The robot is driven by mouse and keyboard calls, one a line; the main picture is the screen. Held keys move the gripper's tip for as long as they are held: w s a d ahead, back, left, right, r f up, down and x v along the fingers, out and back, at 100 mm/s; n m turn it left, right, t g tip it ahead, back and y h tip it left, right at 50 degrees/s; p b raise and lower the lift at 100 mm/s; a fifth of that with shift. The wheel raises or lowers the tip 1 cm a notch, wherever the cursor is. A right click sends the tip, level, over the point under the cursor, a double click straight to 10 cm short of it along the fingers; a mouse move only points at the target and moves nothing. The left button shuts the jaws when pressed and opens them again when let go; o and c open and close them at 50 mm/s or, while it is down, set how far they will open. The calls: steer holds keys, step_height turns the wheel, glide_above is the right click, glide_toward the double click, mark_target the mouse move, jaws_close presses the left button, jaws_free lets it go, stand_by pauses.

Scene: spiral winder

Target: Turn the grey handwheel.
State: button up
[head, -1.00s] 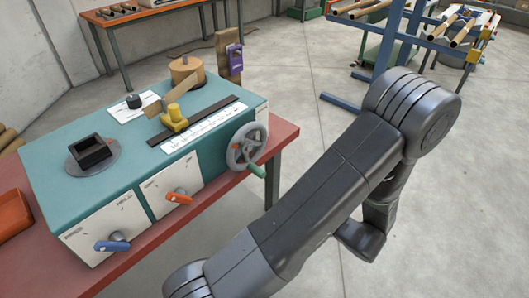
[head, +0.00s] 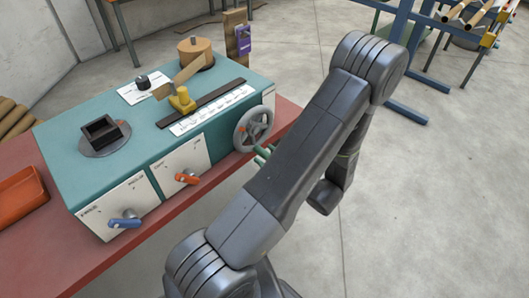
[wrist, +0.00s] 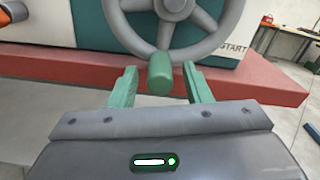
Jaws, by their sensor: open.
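The grey handwheel (head: 253,129) is on the right end of the teal machine (head: 150,182) in the head view, near my arm. In the wrist view the lower part of the handwheel (wrist: 176,8) fills the top, with spokes and rim. Its green handle (wrist: 160,75) points towards me. My gripper (wrist: 160,86) is open, with one green finger on each side of the handle in the picture. Gaps show on both sides, and I cannot tell how deep the handle sits between the fingers. In the head view my arm hides most of the gripper.
The machine has a blue lever (head: 125,220) and an orange lever (head: 187,178) on its front. It stands on a red bench (head: 85,262), with an orange tray (head: 20,203) at the left. A blue rack (head: 405,112) stands behind my arm. Floor at the right is clear.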

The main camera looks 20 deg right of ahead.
steer(key=shift+x, duration=0.85)
jaws_close()
steer(key=shift+d+f, duration=0.1)
